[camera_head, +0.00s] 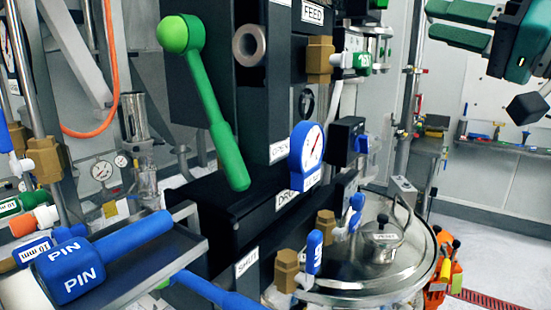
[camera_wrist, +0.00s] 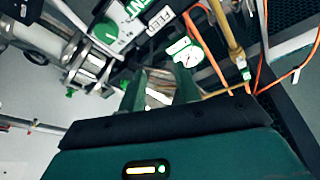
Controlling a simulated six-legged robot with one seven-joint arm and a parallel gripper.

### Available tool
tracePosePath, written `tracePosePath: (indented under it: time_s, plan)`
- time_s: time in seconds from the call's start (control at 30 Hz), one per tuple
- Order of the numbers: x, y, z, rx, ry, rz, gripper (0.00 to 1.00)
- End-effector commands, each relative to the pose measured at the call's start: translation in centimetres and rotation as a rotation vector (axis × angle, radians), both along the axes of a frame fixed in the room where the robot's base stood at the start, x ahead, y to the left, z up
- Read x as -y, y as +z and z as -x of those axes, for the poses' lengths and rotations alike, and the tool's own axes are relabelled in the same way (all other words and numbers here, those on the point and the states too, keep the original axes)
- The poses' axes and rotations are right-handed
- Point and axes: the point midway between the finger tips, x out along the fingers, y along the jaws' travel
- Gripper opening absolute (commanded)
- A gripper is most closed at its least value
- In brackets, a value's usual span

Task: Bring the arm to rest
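My gripper (camera_head: 432,20) is at the top right of the head view, raised and pointing left. Its two dark green fingers are apart with nothing seen between them. In the wrist view my gripper (camera_wrist: 158,86) also shows two separated fingers, with only background in the gap. It appears clear of the machine in the head view.
A black machine has a green-knobbed lever (camera_head: 208,95), a blue gauge (camera_head: 307,155) and a steel lidded vessel (camera_head: 385,262). A blue PIN tool (camera_head: 75,270) lies on a tray at lower left. A bench (camera_head: 500,158) stands at far right.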

Motion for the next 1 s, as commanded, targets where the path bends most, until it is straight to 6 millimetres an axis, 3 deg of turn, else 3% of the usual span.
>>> tracePosePath:
  time_s: [0.23,0.37,0.53,0.7,0.87,1.0]
  plan:
    - [-3.7,-4.2,1.9,-0.062,-0.04,0.151,0.33]
    - [-6.2,-8.3,2.9,-0.128,-0.076,0.267,0.33]
    - [-9.3,-16.2,3.7,-0.266,-0.144,0.455,0.33]
    - [-10.5,-25.2,4.1,-0.438,-0.22,0.627,0.33]
    - [-9.8,-33.7,4.9,-0.622,-0.292,0.767,0.33]
    - [-8.2,-41.3,6.4,-0.807,-0.355,0.873,0.33]
